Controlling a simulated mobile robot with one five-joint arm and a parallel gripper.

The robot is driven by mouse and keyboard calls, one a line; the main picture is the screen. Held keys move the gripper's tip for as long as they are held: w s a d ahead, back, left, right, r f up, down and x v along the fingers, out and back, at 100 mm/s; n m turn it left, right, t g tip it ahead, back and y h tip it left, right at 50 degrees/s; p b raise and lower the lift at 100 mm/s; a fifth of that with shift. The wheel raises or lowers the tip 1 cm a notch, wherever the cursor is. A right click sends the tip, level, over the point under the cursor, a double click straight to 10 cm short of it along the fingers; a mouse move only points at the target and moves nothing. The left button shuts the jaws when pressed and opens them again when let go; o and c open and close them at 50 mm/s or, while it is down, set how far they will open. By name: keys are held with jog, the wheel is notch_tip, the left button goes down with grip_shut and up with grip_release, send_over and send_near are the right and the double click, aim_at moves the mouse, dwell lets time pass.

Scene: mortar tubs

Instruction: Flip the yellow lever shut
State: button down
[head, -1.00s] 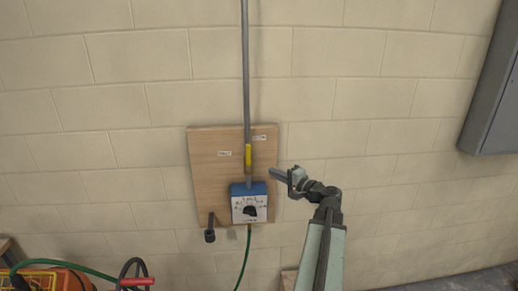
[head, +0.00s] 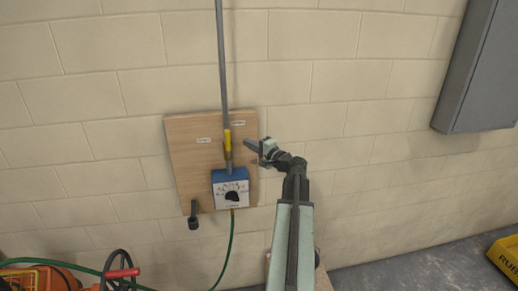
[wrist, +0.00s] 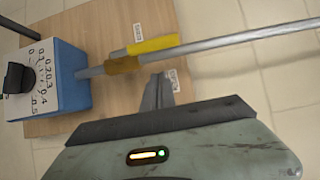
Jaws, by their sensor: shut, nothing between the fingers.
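The yellow lever (head: 227,142) lies along the grey vertical pipe (head: 221,60), above a blue box with a dial (head: 231,188). In the wrist view the lever (wrist: 155,45) runs beside the pipe (wrist: 225,38), roughly in line with it, next to a brass valve body (wrist: 123,65). My gripper (head: 250,145) is shut and empty, just right of the lever with a small gap. In the wrist view its fingers (wrist: 158,92) point towards the pipe near the valve. Whether they touch the pipe I cannot tell.
A wooden board (head: 185,135) on the block wall carries the valve, two small labels and a dark hook-like fitting (head: 193,215). A green hose (head: 229,250) hangs below the box. A grey cabinet (head: 478,70) is at the right, a yellow tub (head: 507,257) at lower right.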

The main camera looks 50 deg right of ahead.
aim_at(228, 142)
jog(key=shift+w+a, duration=0.65)
jog(key=shift+w, duration=0.35)
jog(key=shift+w+a, duration=0.6)
jog(key=shift+w, duration=0.4)
